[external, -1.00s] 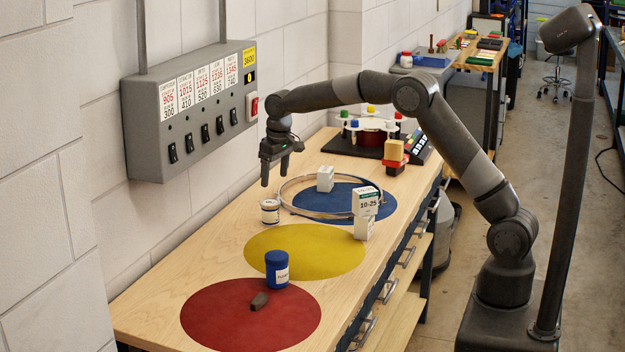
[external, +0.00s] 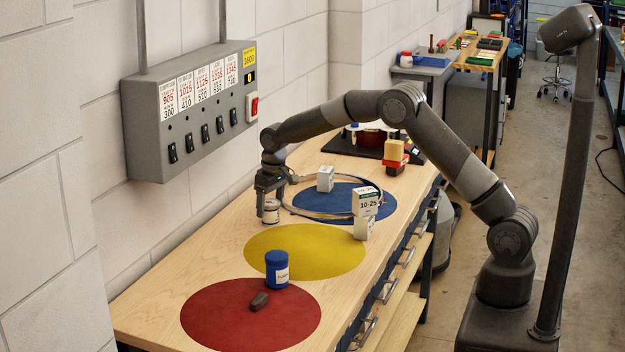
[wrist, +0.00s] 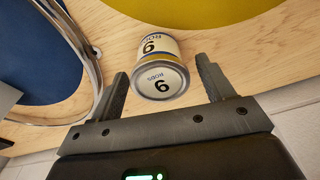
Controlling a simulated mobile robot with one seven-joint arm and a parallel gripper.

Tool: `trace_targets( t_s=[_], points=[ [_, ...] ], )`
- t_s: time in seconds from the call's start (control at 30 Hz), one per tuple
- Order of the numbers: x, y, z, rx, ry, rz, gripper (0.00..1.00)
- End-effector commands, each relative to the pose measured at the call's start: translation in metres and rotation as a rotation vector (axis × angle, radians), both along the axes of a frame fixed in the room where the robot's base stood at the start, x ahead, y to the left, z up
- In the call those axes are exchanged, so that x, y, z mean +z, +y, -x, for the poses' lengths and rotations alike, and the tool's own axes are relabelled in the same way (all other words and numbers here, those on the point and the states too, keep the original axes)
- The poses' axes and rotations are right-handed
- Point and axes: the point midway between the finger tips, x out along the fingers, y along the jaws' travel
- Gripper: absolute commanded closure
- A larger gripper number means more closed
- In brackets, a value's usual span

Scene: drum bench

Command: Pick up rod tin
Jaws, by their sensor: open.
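My gripper (external: 266,208) points down over the tin, one finger on either side. In the wrist view my gripper (wrist: 162,82) is open, with a gap between each finger and the tin.
A metal hoop (external: 292,209) lies on the blue disc (external: 345,200), close beside the tin. A white block (external: 325,179) and a white "10-25" box (external: 365,205) stand nearby. A blue jar (external: 277,270) is nearer the front.

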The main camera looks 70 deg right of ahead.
Motion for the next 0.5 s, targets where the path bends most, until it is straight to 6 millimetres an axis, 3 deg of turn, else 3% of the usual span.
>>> trace_targets(
  t_s=[0.5],
  points=[
    [0.0003,0.0000,0.0000,0.000,0.000,0.000,0.65]
  ],
)
